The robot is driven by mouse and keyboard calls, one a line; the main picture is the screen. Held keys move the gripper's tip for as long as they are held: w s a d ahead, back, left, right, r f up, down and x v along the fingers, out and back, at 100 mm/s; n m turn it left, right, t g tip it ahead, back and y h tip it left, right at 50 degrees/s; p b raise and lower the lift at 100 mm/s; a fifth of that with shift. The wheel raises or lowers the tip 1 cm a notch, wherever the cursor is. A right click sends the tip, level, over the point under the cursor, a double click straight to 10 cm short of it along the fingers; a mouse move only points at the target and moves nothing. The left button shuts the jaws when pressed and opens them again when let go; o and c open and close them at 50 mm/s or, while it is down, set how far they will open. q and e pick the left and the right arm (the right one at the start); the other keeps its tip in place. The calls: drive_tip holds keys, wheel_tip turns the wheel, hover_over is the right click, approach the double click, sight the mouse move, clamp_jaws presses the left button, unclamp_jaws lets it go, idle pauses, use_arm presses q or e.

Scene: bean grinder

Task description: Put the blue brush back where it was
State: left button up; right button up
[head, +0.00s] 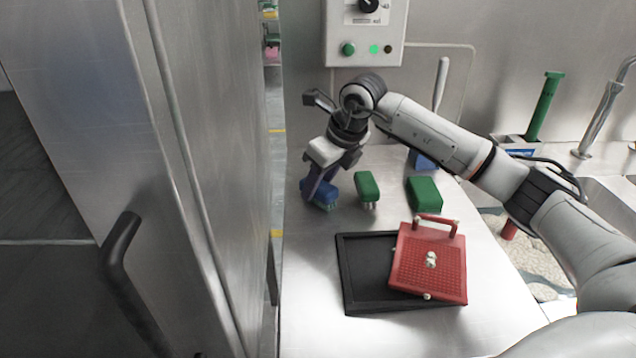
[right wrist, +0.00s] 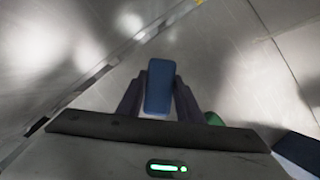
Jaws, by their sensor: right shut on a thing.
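The blue brush (head: 325,194) is at the back left of the steel counter, left of a green brush (head: 367,187). My right gripper (head: 317,186) points down and is shut on the blue brush. In the right wrist view the brush (right wrist: 159,86) sits between the two fingers of the gripper (right wrist: 158,98). Its bristles are at or just above the counter; I cannot tell whether they touch. My left gripper does not show.
A black tray (head: 362,291) holds a tilted red perforated plate (head: 430,275) with a handle. A green block (head: 424,194) and a blue object (head: 424,161) stand to the right. A steel cabinet (head: 190,150) borders the left, and a sink lies at the right.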

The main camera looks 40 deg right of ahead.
drive_tip(key=shift+f, duration=0.1)
drive_tip(key=o, duration=0.9)
drive_tip(key=v, duration=1.2)
